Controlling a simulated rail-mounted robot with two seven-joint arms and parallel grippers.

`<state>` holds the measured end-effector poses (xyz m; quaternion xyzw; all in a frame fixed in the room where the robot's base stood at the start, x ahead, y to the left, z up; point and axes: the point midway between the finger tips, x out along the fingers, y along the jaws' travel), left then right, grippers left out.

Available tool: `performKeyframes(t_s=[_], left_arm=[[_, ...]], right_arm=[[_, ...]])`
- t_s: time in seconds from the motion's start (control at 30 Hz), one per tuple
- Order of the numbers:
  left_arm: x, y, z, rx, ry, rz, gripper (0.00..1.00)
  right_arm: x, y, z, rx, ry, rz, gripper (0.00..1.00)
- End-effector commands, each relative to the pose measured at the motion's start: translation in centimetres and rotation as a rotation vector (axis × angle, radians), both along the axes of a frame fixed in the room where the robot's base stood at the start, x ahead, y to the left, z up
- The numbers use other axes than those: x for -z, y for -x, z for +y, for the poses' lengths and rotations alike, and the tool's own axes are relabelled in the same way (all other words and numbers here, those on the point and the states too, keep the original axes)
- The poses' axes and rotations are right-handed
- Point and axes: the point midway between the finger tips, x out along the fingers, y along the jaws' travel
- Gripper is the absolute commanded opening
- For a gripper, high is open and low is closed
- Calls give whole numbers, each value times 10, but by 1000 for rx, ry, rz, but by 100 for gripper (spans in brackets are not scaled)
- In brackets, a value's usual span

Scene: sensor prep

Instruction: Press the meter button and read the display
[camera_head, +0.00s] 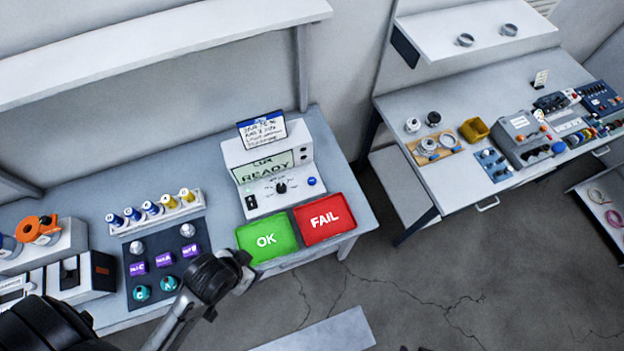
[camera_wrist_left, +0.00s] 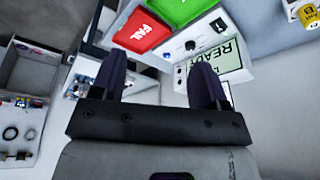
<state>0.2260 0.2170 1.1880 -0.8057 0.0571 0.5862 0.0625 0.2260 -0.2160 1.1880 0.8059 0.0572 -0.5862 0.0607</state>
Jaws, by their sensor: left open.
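The white meter (camera_head: 238,155) stands on the left bench, with a dark knob and a black switch on its sloped front. Its greenish display (camera_head: 265,167) reads READY under a smaller line that looks like LCR. The round blue meter button (camera_head: 311,181) is at the front's right and uncovered. My left gripper (camera_head: 240,265) is in front of the bench, near the green pad's lower left corner and apart from the meter. In the left wrist view my left gripper (camera_wrist_left: 158,68) is open and empty. The meter (camera_wrist_left: 262,72) shows beyond the fingers there. My right gripper is not in view.
A green OK pad (camera_head: 266,239) and red FAIL pad (camera_head: 323,218) lie before the meter. Left are a rack of capped bottles (camera_head: 155,212) and a dark mat (camera_head: 196,240) with small parts. A note card (camera_head: 262,130) stands behind the meter. A second bench (camera_head: 450,185) holds instruments.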

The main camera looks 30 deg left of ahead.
Motion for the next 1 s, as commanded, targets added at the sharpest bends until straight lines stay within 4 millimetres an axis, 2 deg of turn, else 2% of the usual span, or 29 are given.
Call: performKeyframes(t_s=[0.07, 0.7, 1.0], left_arm=[[0, 0, 0, 0, 0, 0, 61], [0, 0, 0, 0, 0, 0, 0], [0, 0, 0, 0, 0, 0, 0]], right_arm=[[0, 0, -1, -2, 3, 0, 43], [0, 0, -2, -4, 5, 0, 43], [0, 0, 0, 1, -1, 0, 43]])
